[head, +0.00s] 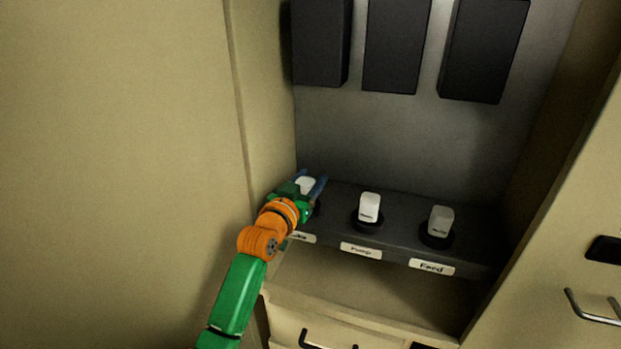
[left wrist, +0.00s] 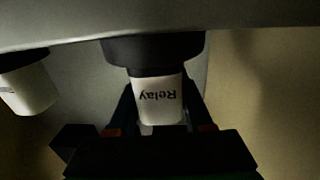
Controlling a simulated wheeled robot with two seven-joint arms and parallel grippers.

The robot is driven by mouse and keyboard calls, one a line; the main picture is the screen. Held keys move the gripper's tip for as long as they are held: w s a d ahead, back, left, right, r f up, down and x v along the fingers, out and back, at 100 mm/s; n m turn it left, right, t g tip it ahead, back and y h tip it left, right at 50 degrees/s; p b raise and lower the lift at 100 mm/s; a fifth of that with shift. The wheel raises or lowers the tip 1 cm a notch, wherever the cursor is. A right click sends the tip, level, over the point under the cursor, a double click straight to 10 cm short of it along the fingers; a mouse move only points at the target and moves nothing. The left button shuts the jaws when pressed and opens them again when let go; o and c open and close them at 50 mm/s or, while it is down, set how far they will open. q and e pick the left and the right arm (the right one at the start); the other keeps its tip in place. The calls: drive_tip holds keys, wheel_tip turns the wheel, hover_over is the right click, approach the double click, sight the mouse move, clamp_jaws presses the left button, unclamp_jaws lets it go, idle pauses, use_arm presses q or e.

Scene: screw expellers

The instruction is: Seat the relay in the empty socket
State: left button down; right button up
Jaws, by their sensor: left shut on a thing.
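A white relay (left wrist: 157,96), lettered "Relay", is held between the fingers of my left gripper (head: 312,187); its white top (head: 306,183) shows between the blue fingers in the head view. In the left wrist view, which looks upside down, the relay's end meets a round black socket (left wrist: 152,48). I cannot tell how deep it sits. In the head view this left-hand socket (head: 316,211) is mostly hidden by my gripper. My right gripper is in neither view.
White relays stand in the middle (head: 369,205) and right (head: 441,219) sockets, above labels "Pump" (head: 361,251) and "Feed" (head: 432,267). The dark shelf (head: 405,215) runs between cabinet walls. The left wall (head: 262,90) is close beside my gripper. Black boxes (head: 397,45) hang above.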

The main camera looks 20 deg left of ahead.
use_arm(q)
drive_tip(key=shift+f+b, duration=0.4)
drive_tip(key=shift+f, duration=0.1)
drive_tip(key=c, duration=0.6)
unclamp_jaws()
drive_tip(key=shift+s, duration=0.1)
drive_tip(key=s+a+p, duration=0.1)
drive_tip(key=s+p, duration=0.6)
drive_tip(key=s, duration=0.4)
drive_tip(key=shift+a, duration=0.15)
drive_tip(key=shift+w, duration=0.15)
